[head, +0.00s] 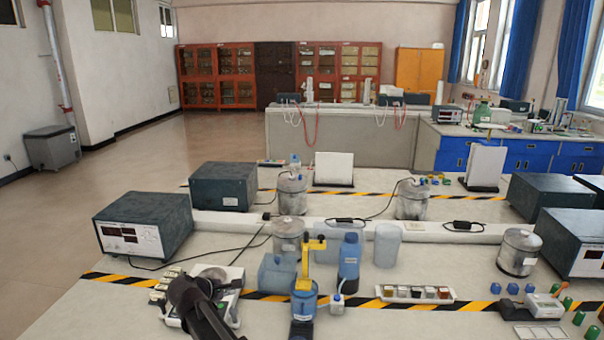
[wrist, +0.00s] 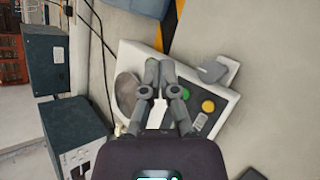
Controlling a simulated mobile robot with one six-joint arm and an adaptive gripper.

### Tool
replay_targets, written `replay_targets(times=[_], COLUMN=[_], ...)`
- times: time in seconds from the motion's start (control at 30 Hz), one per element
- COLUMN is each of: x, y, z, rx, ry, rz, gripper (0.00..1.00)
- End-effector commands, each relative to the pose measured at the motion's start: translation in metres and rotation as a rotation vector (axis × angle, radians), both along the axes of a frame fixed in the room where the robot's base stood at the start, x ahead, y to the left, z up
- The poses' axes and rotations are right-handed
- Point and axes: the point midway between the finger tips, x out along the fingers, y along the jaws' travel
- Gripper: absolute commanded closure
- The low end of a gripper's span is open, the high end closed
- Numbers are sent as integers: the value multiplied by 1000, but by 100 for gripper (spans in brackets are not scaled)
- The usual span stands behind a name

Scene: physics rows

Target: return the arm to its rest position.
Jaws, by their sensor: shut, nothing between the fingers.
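My gripper (wrist: 159,68) shows in the wrist view with its two grey fingers together and nothing between them. It is above a white device (wrist: 222,112) with a round grey plate, a dark panel and yellow and green buttons. I cannot tell the height between them. In the head view my dark arm (head: 197,308) reaches up from the bottom edge at lower left and covers part of the same white device (head: 235,275). The fingertips are hard to make out there.
A blue-and-yellow apparatus (head: 304,298), a blue bottle (head: 349,262) and a blue jug (head: 277,272) stand to the right of my arm. A power-supply box (head: 143,226) stands behind left. Small vials (head: 416,293) sit in a row farther right. Bare bench lies between several items.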

Motion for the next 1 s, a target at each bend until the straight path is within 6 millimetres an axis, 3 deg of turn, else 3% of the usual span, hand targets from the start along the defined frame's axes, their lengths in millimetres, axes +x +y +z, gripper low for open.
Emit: replay_targets(times=[0.03,0.5,1.0], x=[-1,-21,-82], y=[-20,-179,-309], z=[-1,-22,-33], rx=[27,351,676], ry=[9,105,173], rz=[-40,-494,-1002], gripper=[100,100,100])
